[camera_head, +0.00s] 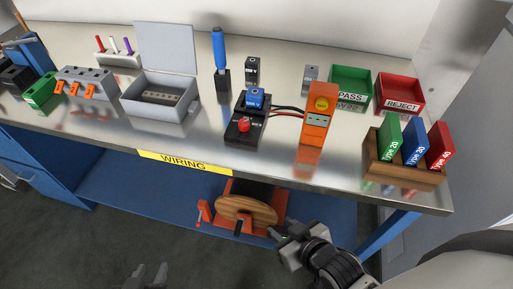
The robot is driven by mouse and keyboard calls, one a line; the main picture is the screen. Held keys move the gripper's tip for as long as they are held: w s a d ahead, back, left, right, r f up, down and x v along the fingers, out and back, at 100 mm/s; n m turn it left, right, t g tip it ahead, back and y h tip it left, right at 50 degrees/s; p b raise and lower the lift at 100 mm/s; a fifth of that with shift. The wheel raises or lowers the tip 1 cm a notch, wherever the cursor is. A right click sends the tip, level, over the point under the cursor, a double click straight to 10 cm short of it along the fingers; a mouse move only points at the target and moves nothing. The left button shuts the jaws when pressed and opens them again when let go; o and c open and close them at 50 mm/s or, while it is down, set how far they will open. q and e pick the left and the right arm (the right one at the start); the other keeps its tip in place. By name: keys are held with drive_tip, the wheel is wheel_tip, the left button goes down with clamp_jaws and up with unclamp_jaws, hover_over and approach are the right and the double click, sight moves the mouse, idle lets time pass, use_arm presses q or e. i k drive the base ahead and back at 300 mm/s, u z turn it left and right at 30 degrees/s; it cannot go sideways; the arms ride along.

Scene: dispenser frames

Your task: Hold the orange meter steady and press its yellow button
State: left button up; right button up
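The orange meter (315,128) stands upright on the metal bench, right of centre. A round yellow button (321,103) is on the upper part of its front face, with a small pale panel below it. My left gripper (151,271) is low at the bottom edge, in front of the bench and far from the meter. Its two fingers are apart with nothing between them. My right gripper (277,234) is below the bench edge, lower left of the meter and apart from it. Its finger gap is not clear at this angle.
Red and black cables link the meter to a black base (238,137) with a red button and blue block. A wooden rack (400,172) of coloured cards stands right; green and red trays are behind. An orange clamp with a wooden disc (246,210) sits under the bench.

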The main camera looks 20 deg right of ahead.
sight(322, 104)
drive_tip(key=u, duration=0.2)
drive_tip(key=k, duration=0.9)
drive_tip(key=z, duration=1.75)
drive_tip(key=i, duration=0.5)
